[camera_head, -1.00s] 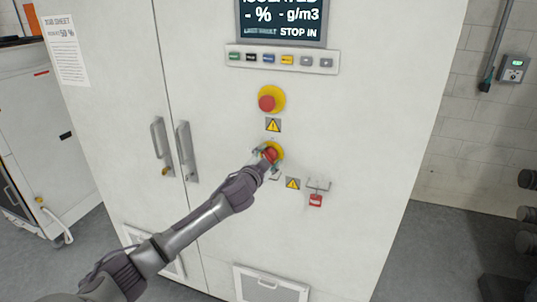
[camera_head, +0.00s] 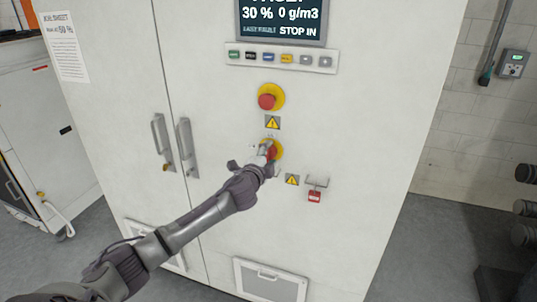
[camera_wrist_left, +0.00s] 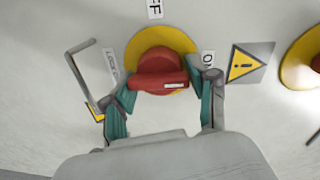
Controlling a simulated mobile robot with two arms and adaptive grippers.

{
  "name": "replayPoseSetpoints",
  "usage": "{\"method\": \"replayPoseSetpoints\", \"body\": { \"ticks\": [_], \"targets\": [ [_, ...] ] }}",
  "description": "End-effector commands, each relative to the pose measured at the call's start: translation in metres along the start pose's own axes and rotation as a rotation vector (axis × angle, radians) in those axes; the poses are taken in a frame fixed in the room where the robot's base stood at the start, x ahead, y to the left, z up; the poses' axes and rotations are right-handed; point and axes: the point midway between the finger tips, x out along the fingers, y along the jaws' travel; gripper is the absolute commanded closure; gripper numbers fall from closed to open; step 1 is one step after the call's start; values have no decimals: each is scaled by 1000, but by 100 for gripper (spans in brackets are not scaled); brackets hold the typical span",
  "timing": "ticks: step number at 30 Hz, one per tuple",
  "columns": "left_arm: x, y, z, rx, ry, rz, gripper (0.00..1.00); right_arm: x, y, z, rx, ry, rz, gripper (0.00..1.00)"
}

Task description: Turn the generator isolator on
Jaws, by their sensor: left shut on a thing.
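The generator isolator is a red rotary handle on a yellow round plate (camera_head: 277,147) on the white cabinet front, below the red emergency stop button. My left gripper (camera_head: 266,153) is shut on the red handle (camera_wrist_left: 158,73). In the left wrist view, its teal-padded fingers (camera_wrist_left: 160,97) sit at either end of the handle bar. The bar lies across the picture, with the ON label (camera_wrist_left: 207,60) by its right end and a partly hidden LOCK label (camera_wrist_left: 111,61) to the left. The label at the top is cut off and ends in F. My right gripper is not in view.
The cabinet display (camera_head: 283,20) reads 30 % and 0 g/m3. The emergency stop (camera_head: 268,101) and a warning sign (camera_head: 272,122) are above the isolator. A red padlock (camera_head: 314,196) hangs at lower right. Door handles (camera_head: 187,148) stand out at left.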

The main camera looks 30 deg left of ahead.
Motion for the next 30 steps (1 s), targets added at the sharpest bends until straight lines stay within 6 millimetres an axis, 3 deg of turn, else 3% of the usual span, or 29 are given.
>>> {"method": "replayPoseSetpoints", "body": {
  "ticks": [1,14,15,18,30],
  "targets": [
    [1,-7,0,7,0,-11,77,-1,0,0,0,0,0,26],
    [1,-8,0,17,0,-13,77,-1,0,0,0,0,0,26],
    [1,-8,0,17,0,-13,40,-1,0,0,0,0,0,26],
    [1,-8,0,16,0,-13,26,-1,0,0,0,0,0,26],
    [-8,-2,0,15,0,-5,26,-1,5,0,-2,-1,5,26]
  ]
}}
